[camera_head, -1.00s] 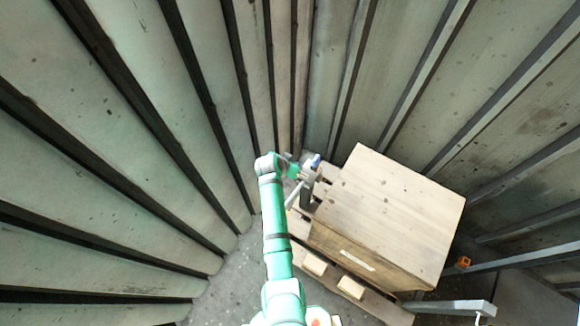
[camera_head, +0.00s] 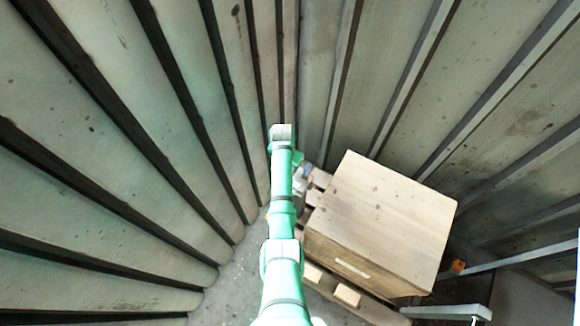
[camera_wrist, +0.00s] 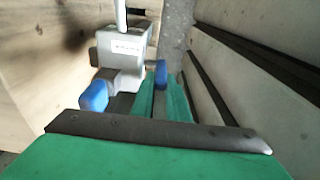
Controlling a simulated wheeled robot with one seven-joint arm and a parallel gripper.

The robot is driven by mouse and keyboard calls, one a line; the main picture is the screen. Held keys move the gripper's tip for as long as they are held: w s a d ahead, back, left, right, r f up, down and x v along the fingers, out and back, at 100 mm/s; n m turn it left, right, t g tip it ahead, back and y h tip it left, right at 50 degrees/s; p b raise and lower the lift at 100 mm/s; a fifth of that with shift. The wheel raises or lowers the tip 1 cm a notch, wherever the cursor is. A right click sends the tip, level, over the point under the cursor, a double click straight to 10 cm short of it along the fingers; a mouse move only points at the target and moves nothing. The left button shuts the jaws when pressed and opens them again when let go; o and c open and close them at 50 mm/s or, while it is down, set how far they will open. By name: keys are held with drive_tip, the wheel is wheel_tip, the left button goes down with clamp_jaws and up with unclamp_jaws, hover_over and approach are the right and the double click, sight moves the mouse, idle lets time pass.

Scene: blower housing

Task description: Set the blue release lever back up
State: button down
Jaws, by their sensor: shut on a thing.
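In the wrist view, a grey housing (camera_wrist: 122,47) with a small label has two blue parts. One is a rounded blue knob (camera_wrist: 95,96) at its lower left, clear of my fingers. The other is a narrow blue lever end (camera_wrist: 160,73) on its right side. My gripper (camera_wrist: 161,90) has its green fingers closed at this right-hand blue end, which I take to be the release lever. The exact contact is partly hidden by the fingers. In the head view, a small blue spot (camera_head: 308,168) of the fixture shows beside my arm, which hides my gripper there.
A large wooden crate (camera_head: 380,215) stands on a wooden pallet (camera_head: 347,295) right of my arm. Ribbed metal walls (camera_head: 100,130) close in on the left and back. A small orange object (camera_head: 458,266) is at the right. Bare floor (camera_head: 228,275) shows left of the pallet.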

drive_tip(key=c, duration=2)
unclamp_jaws()
drive_tip(key=r, duration=0.7)
drive_tip(key=s+r, duration=0.1)
drive_tip(key=r, duration=0.2)
drive_tip(key=shift+a+r, duration=0.35)
